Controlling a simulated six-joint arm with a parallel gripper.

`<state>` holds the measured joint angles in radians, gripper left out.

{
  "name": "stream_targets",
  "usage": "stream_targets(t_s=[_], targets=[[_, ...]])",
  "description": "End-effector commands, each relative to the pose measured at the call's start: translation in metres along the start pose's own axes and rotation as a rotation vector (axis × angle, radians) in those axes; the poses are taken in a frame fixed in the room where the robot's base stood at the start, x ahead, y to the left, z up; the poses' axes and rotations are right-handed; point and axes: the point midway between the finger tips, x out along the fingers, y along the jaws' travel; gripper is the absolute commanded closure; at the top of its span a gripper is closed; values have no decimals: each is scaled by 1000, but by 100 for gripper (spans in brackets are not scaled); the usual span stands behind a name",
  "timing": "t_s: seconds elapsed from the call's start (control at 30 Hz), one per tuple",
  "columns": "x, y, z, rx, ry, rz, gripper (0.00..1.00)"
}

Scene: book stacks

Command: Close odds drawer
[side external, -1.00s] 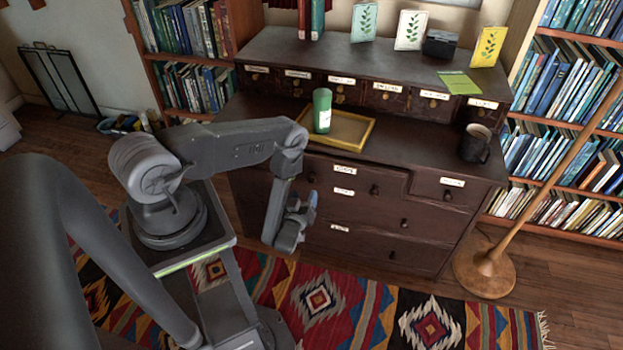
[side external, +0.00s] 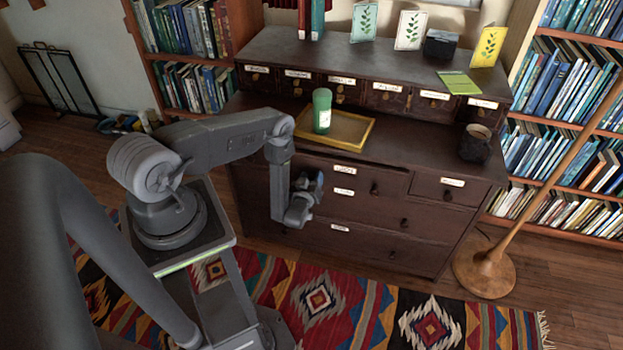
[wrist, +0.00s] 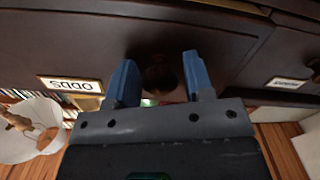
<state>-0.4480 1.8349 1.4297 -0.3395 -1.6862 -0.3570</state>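The odds drawer is part of the dark wooden chest; its white ODDS label (wrist: 78,85) shows upside down in the wrist view. A dark round knob (wrist: 160,76) sits between the two blue fingers of my gripper (wrist: 161,82). The fingers are apart, one on each side of the knob; I cannot tell whether they touch it. In the side view my gripper (side external: 308,186) is at the chest's upper drawer front, left of the labels. The upper wide drawer front (side external: 358,180) seems to stand out slightly from its neighbour. My arm hides the chest's left part.
A yellow tray (side external: 362,140) with a green container (side external: 322,110) stands on the chest top, above my gripper. A dark mug (side external: 474,143) is at the right. A floor lamp (side external: 490,265) stands at the chest's right.

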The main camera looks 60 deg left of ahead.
Motion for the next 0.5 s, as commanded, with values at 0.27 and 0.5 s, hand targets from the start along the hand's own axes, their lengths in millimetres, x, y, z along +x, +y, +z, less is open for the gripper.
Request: stream_targets(t_s=[0.27,0.5], targets=[[0,0,0,0,0,0,79],[0,0,0,0,0,1,100]])
